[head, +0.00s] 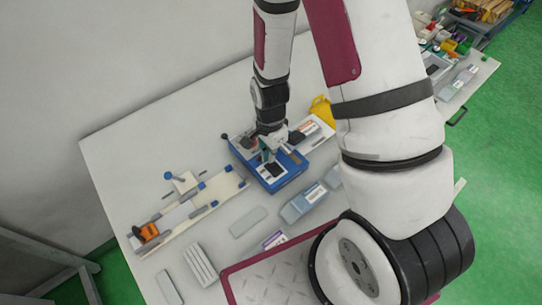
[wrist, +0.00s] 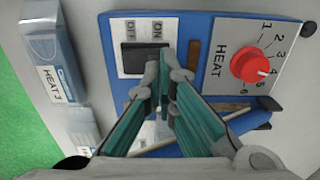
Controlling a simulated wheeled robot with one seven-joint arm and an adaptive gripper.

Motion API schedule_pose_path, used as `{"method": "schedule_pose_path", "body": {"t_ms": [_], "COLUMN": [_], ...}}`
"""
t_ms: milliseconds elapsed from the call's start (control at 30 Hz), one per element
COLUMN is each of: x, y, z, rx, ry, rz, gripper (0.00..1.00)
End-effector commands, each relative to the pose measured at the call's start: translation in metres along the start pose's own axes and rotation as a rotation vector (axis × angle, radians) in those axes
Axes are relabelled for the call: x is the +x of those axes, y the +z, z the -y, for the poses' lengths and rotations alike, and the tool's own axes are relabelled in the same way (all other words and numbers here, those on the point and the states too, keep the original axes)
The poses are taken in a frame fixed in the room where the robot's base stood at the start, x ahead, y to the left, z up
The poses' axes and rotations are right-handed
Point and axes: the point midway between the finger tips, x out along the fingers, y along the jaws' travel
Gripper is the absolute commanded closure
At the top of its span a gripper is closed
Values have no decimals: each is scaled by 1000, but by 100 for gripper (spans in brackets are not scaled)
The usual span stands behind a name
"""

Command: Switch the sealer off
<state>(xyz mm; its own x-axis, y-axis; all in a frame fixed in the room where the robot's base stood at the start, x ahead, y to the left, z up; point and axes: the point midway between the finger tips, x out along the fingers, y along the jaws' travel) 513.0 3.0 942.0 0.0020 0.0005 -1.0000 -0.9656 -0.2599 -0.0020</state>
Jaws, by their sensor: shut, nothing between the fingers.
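The sealer is a blue box (head: 284,180) on the white table in the head view. In the wrist view its blue panel (wrist: 205,30) carries a black rocker switch (wrist: 134,62) in a pale plate marked OFF on the left and ON on the right. A red HEAT knob (wrist: 250,65) with a numbered dial sits to the right. My gripper (wrist: 163,62) is shut and empty, its teal fingers together over the panel. The fingertips overlap the switch's right, ON-side edge; I cannot tell whether they touch it. My gripper (head: 267,156) partly hides the panel in the head view.
A labelled blue-grey box (wrist: 52,50) stands beside the sealer. A rail fixture with a blue-knobbed lever (head: 184,184) lies to the left in the head view. A yellow object (head: 322,108) is behind. Grey pieces (head: 248,221) lie in front, with bare table between.

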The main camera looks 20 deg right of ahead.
Motion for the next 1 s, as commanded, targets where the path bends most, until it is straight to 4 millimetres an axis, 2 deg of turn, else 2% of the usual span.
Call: {"method": "schedule_pose_path", "body": {"t_ms": [200, 567, 767, 1000], "x": [10, 12, 21, 18], "y": [0, 0, -1, -1], "z": [0, 0, 6, 3], "rx": [2, 1, -3, 1], "ry": [0, 1, 73, 76], "rz": [0, 0, -3, -2], "gripper": [100, 100, 100, 100]}}
